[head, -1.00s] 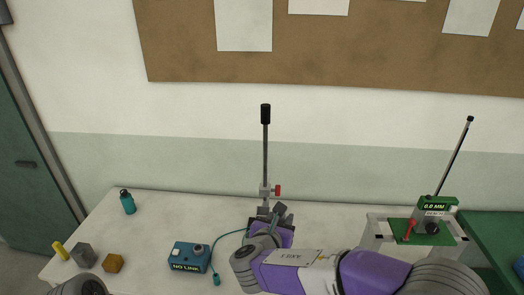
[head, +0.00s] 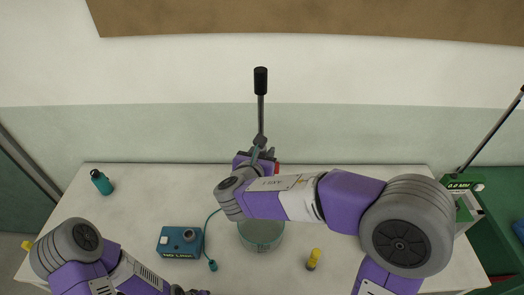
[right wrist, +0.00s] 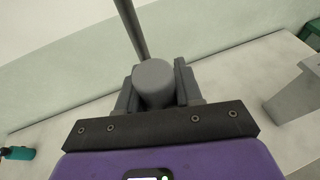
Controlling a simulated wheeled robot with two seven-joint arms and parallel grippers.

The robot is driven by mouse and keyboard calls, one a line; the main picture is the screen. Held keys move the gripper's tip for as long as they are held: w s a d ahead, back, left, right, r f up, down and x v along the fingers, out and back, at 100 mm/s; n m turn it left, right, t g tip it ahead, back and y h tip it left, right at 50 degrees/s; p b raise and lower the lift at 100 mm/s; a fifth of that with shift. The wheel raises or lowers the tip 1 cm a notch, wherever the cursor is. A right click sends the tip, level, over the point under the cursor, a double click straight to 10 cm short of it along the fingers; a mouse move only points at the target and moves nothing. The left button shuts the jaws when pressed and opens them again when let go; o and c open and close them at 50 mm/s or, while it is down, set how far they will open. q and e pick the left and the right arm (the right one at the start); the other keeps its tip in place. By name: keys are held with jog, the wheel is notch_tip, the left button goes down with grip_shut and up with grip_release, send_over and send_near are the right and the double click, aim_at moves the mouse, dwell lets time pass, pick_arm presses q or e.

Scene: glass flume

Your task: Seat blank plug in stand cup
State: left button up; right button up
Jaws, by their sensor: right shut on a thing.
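The stand is a dark upright rod with a black top (head: 260,80), behind the table's middle, with a red knob (head: 277,168) low on it. My right gripper (head: 260,157) is at the stand's lower part. In the right wrist view, the right gripper (right wrist: 155,90) is shut on a grey cylinder, likely the blank plug (right wrist: 154,78), with the stand's rod (right wrist: 132,28) rising just behind. The stand cup is hidden or cannot be told apart, so I cannot tell whether the plug touches it.
A blue box (head: 180,242) reading "NO LINK" has a teal cable. A greenish round vessel (head: 262,236) stands under my right forearm. A yellow-topped item (head: 314,258) stands to its right, a teal bottle (head: 101,182) at left, and a green gauge device (head: 462,198) at right.

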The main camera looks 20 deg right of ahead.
jog(key=shift+w+f, duration=0.1)
jog(key=shift+f, duration=0.2)
notch_tip(320, 180, down, 4)
jog(key=b, duration=0.4)
jog(key=shift+r, duration=0.15)
jog(key=shift+f+b, duration=0.6)
jog(key=shift+f, duration=0.15)
jog(key=shift+f+b, duration=0.15)
jog(key=shift+b, duration=0.15)
dwell(0.8)
jog(key=shift+f+b, duration=0.3)
jog(key=shift+f, duration=0.05)
jog(key=shift+f+b, duration=2.1)
jog(key=shift+f, duration=0.25)
jog(key=o, duration=0.8)
jog(key=shift+c, duration=0.2)
jog(key=o, duration=0.4)
jog(key=shift+s+d+r, duration=0.1)
jog(key=shift+s, duration=0.1)
